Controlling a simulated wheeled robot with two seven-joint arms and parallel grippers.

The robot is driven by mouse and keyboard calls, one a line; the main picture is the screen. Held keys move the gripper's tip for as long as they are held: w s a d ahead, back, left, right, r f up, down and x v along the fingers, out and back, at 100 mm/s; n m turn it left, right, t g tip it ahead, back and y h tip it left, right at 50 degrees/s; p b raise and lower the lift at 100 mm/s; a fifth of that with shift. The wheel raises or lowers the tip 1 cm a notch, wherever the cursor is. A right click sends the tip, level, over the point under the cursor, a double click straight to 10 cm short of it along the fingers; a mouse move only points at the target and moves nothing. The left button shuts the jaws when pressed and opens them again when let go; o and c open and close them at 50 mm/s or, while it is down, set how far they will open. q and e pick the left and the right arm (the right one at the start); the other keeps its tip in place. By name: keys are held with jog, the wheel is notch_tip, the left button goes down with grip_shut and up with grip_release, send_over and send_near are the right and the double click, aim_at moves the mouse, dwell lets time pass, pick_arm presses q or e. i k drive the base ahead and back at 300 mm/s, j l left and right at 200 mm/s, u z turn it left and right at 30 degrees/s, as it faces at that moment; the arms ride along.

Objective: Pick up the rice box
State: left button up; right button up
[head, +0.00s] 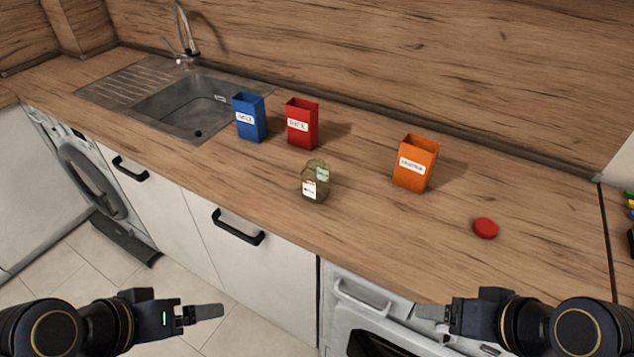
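Three open-topped boxes with white labels stand upright on the wooden counter. The red box (302,125) is in the middle, and its small label seems to read "RICE", though it is not sharp. The blue box (250,118) is to its left, beside the sink. The orange box (415,164) is further right, with a longer label that I cannot read surely. My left gripper (207,312) and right gripper (432,313) are both low in front of the counter, apart from all the boxes. Their fingers are seen side-on, so the opening between them is hidden. Nothing shows in either.
A greenish glass jar (316,183) with a white label stands in front of the red box. A round red lid (485,228) lies at the right. The sink (185,105) is at the left, and the wooden splashback (400,60) rises behind.

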aim_at(302, 115)
jog(key=i+j+z, duration=0.3)
jog(key=j, duration=0.35)
jog(key=i+j+z, duration=0.15)
jog(key=i+j, duration=0.15)
jog(key=i+j+z, duration=0.2)
jog(key=j, duration=0.25)
jog(key=k, duration=0.05)
